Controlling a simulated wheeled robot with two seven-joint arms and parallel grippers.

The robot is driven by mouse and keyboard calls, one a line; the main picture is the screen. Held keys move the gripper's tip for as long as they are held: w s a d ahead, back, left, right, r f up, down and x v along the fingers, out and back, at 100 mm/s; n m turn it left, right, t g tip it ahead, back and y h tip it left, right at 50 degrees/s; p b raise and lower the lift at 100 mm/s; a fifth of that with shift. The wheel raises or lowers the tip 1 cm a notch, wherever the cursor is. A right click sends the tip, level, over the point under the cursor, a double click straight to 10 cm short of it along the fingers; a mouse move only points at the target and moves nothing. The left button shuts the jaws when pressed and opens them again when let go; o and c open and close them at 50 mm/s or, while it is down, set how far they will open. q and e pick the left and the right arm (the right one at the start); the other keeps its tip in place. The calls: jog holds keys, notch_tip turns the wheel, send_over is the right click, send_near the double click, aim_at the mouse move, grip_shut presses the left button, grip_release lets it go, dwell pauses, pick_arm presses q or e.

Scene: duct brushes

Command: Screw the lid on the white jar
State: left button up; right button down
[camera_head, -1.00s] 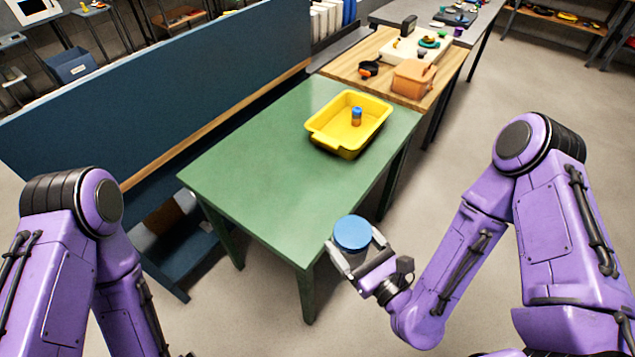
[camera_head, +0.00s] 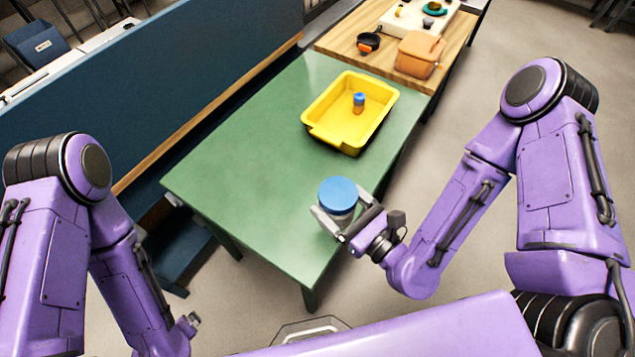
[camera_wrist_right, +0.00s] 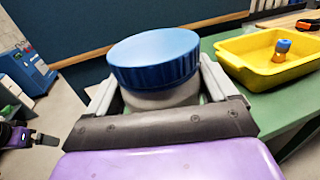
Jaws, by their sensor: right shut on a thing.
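The white jar (camera_head: 342,216) is in my right gripper (camera_head: 338,224), whose fingers are shut on its sides. A wide blue lid (camera_head: 338,194) with a ribbed rim sits on top of the jar. In the right wrist view the lid (camera_wrist_right: 155,58) covers the mouth, with the pale jar body (camera_wrist_right: 163,97) below it between the fingers. I cannot tell how tightly the lid is seated. The jar appears upright at the front right edge of the green table (camera_head: 235,160). My left gripper (camera_head: 193,320) barely shows at the lower left, and its jaws cannot be made out.
A yellow tray (camera_head: 322,132) stands on the right rear part of the green table, with a small blue-capped orange bottle (camera_head: 359,102) inside. The table's left and middle are clear. A blue partition (camera_head: 130,85) runs along the far left. A wooden table (camera_head: 390,62) with an orange container (camera_head: 419,54) adjoins behind.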

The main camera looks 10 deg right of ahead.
jog(key=shift+s+r, duration=0.2)
jog(key=shift+s, duration=0.3)
jog(key=shift+w+f+b, duration=0.1)
jog(key=shift+f+b, duration=0.1)
jog(key=shift+b, duration=0.2)
pick_arm(q)
notch_tip(320, 180, down, 10)
jog(key=b, duration=0.9)
jog(key=shift+s+f+b, duration=0.15)
jog(key=shift+s+b, duration=0.15)
jog(key=shift+s, duration=0.1)
pick_arm(e)
jog(key=w+f, duration=0.3)
jog(key=w, duration=0.1)
jog(key=w+f, duration=0.3)
jog(key=w, duration=0.2)
jog(key=w+f, duration=0.3)
jog(key=w, duration=0.1)
jog(key=shift+w+a, duration=0.3)
jog(key=shift+w+f, duration=0.1)
jog(key=shift+f, duration=0.1)
jog(key=f, duration=0.3)
jog(key=shift+w+f, duration=0.2)
